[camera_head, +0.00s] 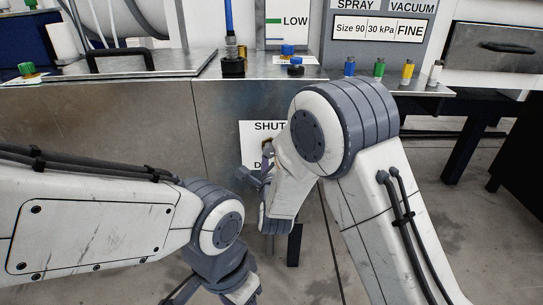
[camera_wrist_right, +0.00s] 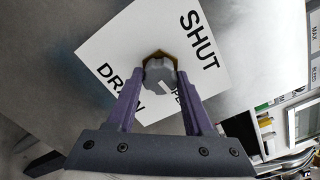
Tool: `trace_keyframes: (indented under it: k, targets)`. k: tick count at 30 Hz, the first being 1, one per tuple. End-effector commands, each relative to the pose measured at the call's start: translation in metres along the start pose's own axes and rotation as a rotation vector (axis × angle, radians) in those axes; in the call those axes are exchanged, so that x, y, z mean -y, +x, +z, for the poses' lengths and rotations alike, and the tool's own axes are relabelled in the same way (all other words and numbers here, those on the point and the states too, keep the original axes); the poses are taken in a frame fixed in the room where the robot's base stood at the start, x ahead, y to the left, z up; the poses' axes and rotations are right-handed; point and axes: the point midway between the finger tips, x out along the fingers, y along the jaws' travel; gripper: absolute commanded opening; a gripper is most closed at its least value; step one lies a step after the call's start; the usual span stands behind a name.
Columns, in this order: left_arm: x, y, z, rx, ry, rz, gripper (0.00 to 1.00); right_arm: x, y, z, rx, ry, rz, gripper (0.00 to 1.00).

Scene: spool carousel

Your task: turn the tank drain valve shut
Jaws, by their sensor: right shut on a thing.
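The drain valve (camera_wrist_right: 159,74) is a grey knob with a brass-coloured part behind it, in front of a white label (camera_wrist_right: 115,52) that reads SHUT and DRAIN. A third word is partly covered by the knob. My right gripper (camera_wrist_right: 160,84) is shut on the knob, one purple finger on each side. In the head view the right gripper (camera_head: 266,165) is at the label (camera_head: 259,132) on the tank's front panel, and my wrist hides most of the valve. I cannot tell the valve's turn angle. My left gripper (camera_head: 215,292) is low, cut by the bottom edge, away from the valve.
The metal tank front (camera_head: 100,125) runs along behind my arms. A gauge panel reading SPRAY and VACUUM (camera_head: 382,32) stands behind.

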Motion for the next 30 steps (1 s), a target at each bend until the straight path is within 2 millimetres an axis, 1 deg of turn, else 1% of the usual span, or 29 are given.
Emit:
trace_keyframes:
  k: [13, 30]
  targets:
    - [0.0006, 0.0085, 0.0004, 0.0, 0.0, 0.0, 0.5, 0.0002, -0.0004, 0.0003, -0.012, -0.397, 0.012, 0.0]
    - [0.0003, 0.0045, 0.0002, 0.0, 0.0, 0.0, 0.5, 0.001, -0.0006, 0.0017, -0.027, -0.939, 0.031, 0.0]
